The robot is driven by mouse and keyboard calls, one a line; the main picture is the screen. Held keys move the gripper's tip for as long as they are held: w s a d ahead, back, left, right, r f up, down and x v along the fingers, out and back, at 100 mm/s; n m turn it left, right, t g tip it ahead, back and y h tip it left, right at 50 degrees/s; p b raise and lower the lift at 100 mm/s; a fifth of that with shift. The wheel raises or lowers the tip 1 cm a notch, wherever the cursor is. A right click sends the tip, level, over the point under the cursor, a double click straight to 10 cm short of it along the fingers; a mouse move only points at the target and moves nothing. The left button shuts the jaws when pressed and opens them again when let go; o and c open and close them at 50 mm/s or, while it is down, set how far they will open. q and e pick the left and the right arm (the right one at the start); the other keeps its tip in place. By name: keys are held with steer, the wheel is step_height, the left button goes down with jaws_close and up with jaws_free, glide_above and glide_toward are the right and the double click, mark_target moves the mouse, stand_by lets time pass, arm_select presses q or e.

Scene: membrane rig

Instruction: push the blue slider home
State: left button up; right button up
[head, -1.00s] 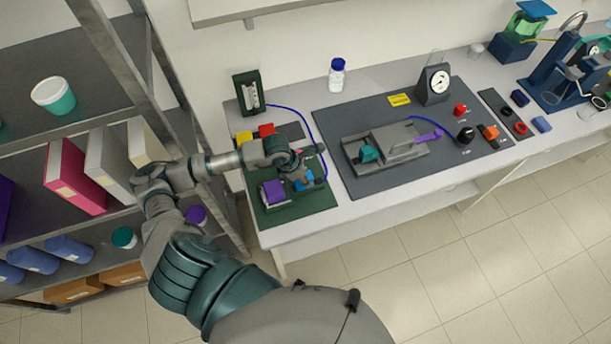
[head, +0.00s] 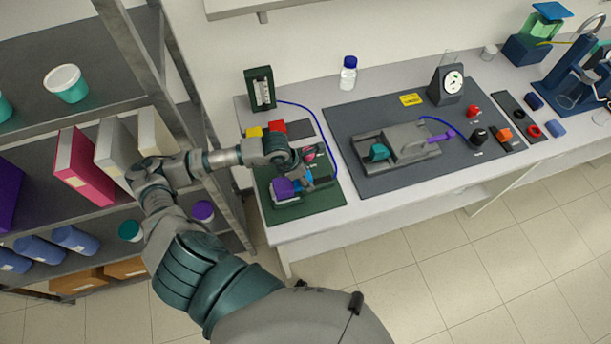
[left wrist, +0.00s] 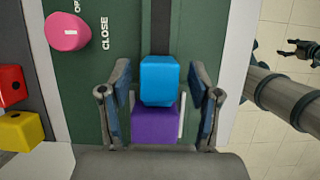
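The blue slider (left wrist: 160,80) is a small block on a dark track in a green panel. It sits right against a purple block (left wrist: 155,124), with no clear gap visible. In the head view the slider (head: 303,180) is partly hidden by my left gripper (head: 299,172); the purple block (head: 283,188) shows beside it. In the left wrist view my left gripper (left wrist: 160,92) is open, with one finger on each side of the blocks and gaps between. A dark gripper (left wrist: 303,52), apparently my right one, shows small at the right edge; its opening is unclear.
A pink knob (left wrist: 67,32) marked CLOSE stands beside the track. Red (head: 277,127) and yellow (head: 254,132) blocks lie behind the green panel (head: 322,202). A grey rig (head: 405,145) stands to the right.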

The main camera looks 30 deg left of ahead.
arm_select(q)
steer(key=v, duration=1.2)
steer(key=shift+a+f, duration=0.1)
steer(key=shift+a, duration=0.05)
